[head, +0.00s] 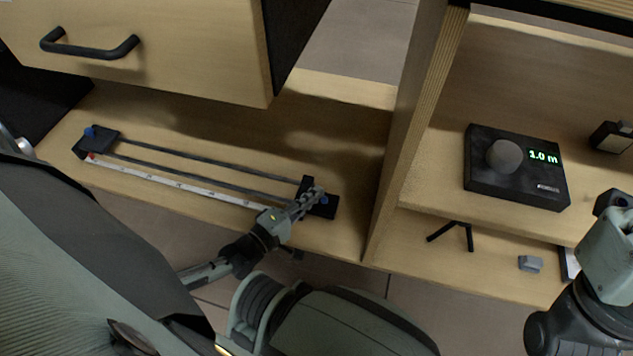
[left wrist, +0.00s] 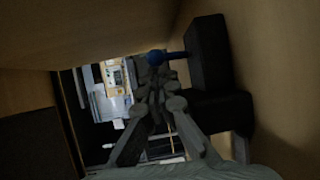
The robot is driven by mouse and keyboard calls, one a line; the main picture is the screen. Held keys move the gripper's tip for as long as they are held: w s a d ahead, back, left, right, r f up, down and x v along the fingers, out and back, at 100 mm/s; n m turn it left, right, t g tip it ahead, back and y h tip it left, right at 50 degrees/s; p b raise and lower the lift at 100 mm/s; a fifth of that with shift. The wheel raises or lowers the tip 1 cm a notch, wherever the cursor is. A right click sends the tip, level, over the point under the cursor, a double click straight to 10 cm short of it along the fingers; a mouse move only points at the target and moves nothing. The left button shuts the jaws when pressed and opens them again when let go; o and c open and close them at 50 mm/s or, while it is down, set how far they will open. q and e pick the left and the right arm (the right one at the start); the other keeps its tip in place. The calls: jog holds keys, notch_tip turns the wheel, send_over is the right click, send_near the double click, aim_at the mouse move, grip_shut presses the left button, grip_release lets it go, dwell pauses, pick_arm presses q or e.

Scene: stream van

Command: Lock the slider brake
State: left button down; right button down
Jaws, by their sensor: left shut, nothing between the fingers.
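The slider lies on the low wooden shelf in the head view, with two dark rails (head: 205,165) and a white scale (head: 175,182) along its front. A black block (head: 105,141) with a blue knob (head: 89,132) and a red mark sits at its left end. A black end block (head: 330,209) with another blue knob (head: 324,200) is at its right end. My left gripper (head: 312,194) is shut and empty, right at this knob. In the left wrist view the blue knob (left wrist: 156,57) is just beyond the fingertips (left wrist: 157,85); I cannot tell whether they touch. My right gripper is out of view.
A drawer with a black handle (head: 90,46) overhangs the slider. An upright wooden divider (head: 408,130) stands to its right. Beyond it are a black control box (head: 515,190) reading 1.0 m, a small tripod (head: 452,233) and a grey block (head: 530,264).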

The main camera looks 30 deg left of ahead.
pick_arm(q)
notch_tip(320, 180, up, 10)
dwell(0.5)
dwell(0.3)
